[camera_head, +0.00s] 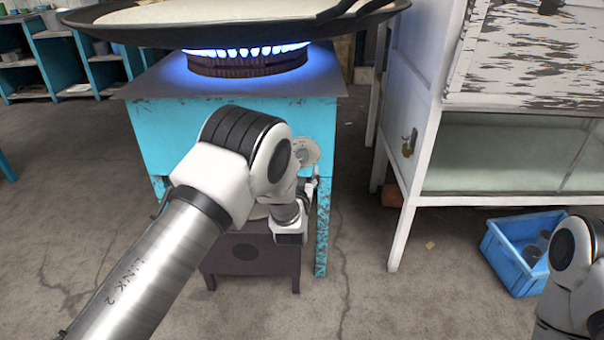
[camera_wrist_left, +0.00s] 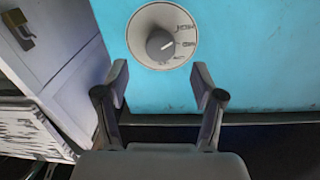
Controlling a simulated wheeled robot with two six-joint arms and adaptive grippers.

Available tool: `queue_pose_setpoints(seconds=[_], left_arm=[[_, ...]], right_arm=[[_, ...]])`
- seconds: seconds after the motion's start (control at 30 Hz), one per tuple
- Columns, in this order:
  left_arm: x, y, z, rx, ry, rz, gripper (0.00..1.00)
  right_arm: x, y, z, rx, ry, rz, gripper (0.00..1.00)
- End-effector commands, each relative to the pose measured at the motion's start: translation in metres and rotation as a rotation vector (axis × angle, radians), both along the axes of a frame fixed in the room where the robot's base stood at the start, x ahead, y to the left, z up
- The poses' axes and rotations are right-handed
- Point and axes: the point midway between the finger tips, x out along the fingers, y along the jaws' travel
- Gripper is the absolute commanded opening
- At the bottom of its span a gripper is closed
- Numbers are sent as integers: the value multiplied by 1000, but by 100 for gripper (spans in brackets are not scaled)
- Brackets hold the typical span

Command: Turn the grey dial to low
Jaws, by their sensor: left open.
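The grey dial (camera_wrist_left: 160,42) is a dark round knob on a pale disc with small lettering along its right side in the left wrist view. A light pointer mark on the knob points right, toward the middle label; the lettering is hard to read. In the head view the dial's disc (camera_head: 308,152) shows on the turquoise stove front, partly behind my left arm. My left gripper (camera_wrist_left: 160,85) is open and empty, its two fingers apart just below the dial in the wrist view, not gripping it. My right gripper is out of view; only part of that arm shows.
A blue flame burns on the burner (camera_head: 247,60) under a wide pan (camera_head: 225,32). A white cabinet (camera_head: 408,175) stands right of the stove (camera_head: 150,120). A blue crate (camera_head: 510,262) sits on the floor at right, and a dark stool (camera_head: 250,258) stands below the stove.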

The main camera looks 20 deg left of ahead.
Motion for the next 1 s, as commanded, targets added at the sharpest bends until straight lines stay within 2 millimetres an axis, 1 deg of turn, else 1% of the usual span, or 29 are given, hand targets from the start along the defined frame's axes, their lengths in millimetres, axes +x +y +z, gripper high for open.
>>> queue_pose_setpoints(seconds=[0.1,0.2,0.3,0.4,0.6,0.67,0.7,0.77,0.8,1.0], left_arm=[[23,6,-3,-2,-2,1,68],[41,10,-4,-1,1,0,68],[54,13,-3,-2,3,0,68],[60,14,-1,0,4,0,68],[60,14,-1,0,6,-1,68],[60,14,-1,0,6,-1,47],[60,14,-1,0,6,-1,33],[60,14,-1,0,6,-1,12],[60,14,-1,0,6,-1,8],[60,14,-1,4,7,-1,8]], right_arm=[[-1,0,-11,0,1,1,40],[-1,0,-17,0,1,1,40],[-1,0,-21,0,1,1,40],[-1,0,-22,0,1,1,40],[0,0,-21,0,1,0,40],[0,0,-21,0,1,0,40],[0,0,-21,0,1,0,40],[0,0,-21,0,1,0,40],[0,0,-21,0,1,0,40],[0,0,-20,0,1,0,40]])
